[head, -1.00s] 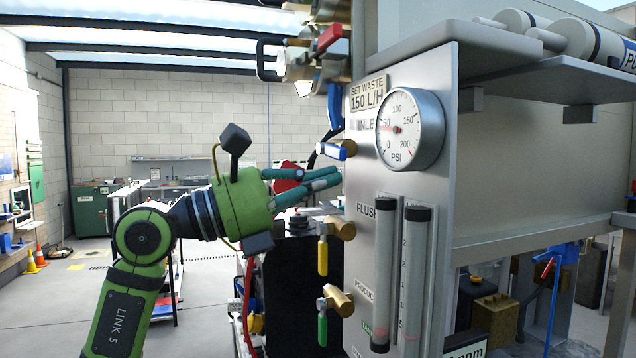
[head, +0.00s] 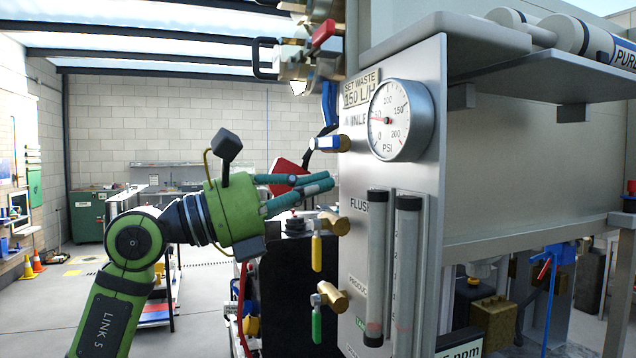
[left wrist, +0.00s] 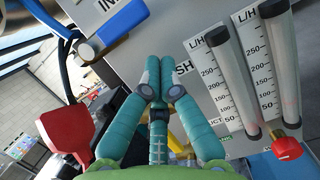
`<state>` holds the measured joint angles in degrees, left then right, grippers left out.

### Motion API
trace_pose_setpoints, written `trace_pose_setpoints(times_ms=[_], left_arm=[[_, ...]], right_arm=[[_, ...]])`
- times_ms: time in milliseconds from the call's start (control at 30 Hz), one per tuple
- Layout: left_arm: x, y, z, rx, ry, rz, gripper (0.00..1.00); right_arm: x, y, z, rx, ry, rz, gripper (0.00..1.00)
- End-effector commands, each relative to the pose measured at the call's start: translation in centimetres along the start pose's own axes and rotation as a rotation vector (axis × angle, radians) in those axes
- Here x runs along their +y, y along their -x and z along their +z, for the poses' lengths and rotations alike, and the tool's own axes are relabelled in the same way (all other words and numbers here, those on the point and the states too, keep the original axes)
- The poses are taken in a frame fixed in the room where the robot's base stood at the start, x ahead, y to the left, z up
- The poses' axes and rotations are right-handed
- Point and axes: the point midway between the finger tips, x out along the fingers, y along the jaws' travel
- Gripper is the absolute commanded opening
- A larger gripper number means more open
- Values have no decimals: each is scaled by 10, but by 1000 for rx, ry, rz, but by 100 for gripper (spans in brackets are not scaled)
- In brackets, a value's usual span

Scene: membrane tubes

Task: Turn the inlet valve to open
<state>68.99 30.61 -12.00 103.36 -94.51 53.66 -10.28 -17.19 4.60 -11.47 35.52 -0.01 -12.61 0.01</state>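The inlet valve's blue handle (head: 325,143) sticks out to the left from its brass body on the grey panel (head: 425,70), below the partly hidden INLET label. In the left wrist view the blue handle (left wrist: 120,24) is at the upper left, beyond my fingers. My left gripper (head: 325,184) is just below the handle and apart from it. Its teal fingers point at the panel. In the left wrist view its fingertips (left wrist: 157,72) come together, with nothing visible between them. My right gripper is not in view.
A yellow-handled valve (head: 317,250) and a green-handled valve (head: 317,322) stick out below. A pressure gauge (head: 401,120) and clear flow tubes (head: 376,260) are on the panel. A red-handled valve (head: 323,35) is above. A red part (head: 290,168) shows behind my fingers.

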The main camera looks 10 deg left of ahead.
Motion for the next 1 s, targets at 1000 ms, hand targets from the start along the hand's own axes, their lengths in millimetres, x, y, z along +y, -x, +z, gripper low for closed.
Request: trace_pose_setpoints(times_ms=[1000], left_arm=[[50,90,-79,-95,411,-30,0]], right_arm=[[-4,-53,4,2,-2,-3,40]])
